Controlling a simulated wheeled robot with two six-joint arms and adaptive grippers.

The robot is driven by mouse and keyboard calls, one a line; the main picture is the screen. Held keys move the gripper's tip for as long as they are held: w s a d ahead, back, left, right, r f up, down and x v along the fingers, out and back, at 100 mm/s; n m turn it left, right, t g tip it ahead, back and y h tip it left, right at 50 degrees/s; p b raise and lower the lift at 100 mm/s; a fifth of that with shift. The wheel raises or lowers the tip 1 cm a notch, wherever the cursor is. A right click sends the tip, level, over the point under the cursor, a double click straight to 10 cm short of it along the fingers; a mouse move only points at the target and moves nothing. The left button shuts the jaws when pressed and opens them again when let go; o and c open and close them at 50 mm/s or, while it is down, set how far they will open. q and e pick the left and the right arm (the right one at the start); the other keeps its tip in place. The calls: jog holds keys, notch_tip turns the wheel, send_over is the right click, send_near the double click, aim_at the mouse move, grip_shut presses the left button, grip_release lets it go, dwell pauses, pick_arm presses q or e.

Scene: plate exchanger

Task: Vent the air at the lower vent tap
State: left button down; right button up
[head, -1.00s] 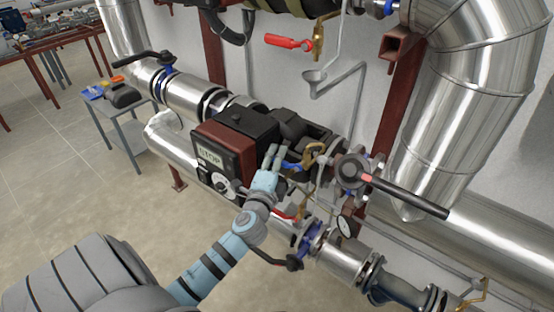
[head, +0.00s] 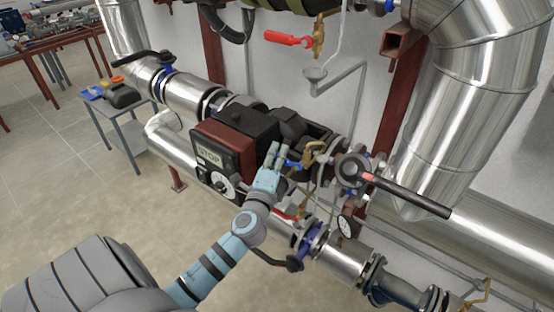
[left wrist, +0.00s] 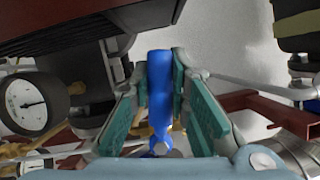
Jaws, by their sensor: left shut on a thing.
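A small brass tap (head: 312,152) with a blue lever handle (head: 291,163) sits on the pipework to the right of the red and black pump. My left gripper (head: 279,157) is at this handle, beside the pump. In the left wrist view the blue handle (left wrist: 160,88) stands upright between the two teal finger pads, and my left gripper (left wrist: 158,95) is shut on it. The brass body is mostly hidden behind the handle there. Higher up, another brass tap (head: 319,36) has a red lever (head: 286,38). My right gripper is not in view.
The pump (head: 232,145) with its STOP display is close to the left of my gripper. A long black lever (head: 410,195) and a pressure gauge (head: 345,226) are to the right. A red lever (head: 285,213) is just below.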

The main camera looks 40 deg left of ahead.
aim_at(286, 158)
pick_arm(q)
jog(key=m, duration=0.1)
jog(key=r+m+t+b, duration=0.1)
jog(key=m, duration=0.1)
jog(key=d+r+m+t+b, duration=0.1)
jog(key=m, duration=0.3)
jog(key=d+r+m+t+h+b, duration=0.1)
jog(key=m, duration=0.1)
jog(key=m+h, duration=0.1)
jog(key=shift+d+r+m+t+b, duration=0.35)
jog(key=shift+m+t, duration=0.05)
jog(key=m, duration=0.1)
jog(key=d+m+h, duration=0.1)
jog(key=m, duration=0.1)
jog(key=m+t+h+b, duration=0.1)
jog(key=m, duration=0.1)
jog(key=shift+d+r, duration=0.35)
jog(key=shift+d+r+m+h+b, duration=0.15)
jog(key=shift+d+m+h, duration=0.3)
jog(key=shift+m+h, duration=0.5)
jog(key=shift+d+m+h+b, duration=0.25)
jog(key=shift+d+m+h, duration=0.25)
jog(key=shift+m, duration=0.85)
jog(key=shift+a, duration=0.1)
jog(key=c, duration=1.5)
grip_release()
jog(key=shift+r, duration=0.1)
